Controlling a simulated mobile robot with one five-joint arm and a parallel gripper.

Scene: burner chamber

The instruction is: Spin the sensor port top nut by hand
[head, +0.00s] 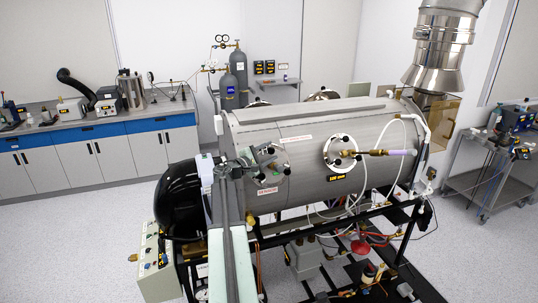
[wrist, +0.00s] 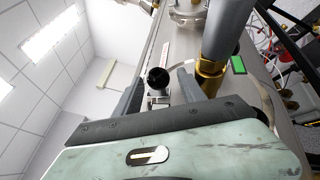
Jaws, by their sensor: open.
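The sensor port sits on the left part of the steel chamber's curved side in the head view, with a flange (head: 277,175) that has dark knobs around it. My gripper (head: 263,157) is in front of this port and hides part of it. In the wrist view a round black nut (wrist: 158,79) on a metal fitting lies between the two fingers of my gripper (wrist: 160,86); I take it for the port's top nut. The fingers are spread, with a gap on each side. I cannot tell how deep the nut lies between them.
A brass fitting with a thick grey tube (wrist: 209,72) stands close right of the fingers. A second port (head: 341,152) with brass fitting and white hoses is further right. A black dome (head: 180,200) is at the chamber's left end. Floor (head: 85,220) at left is free.

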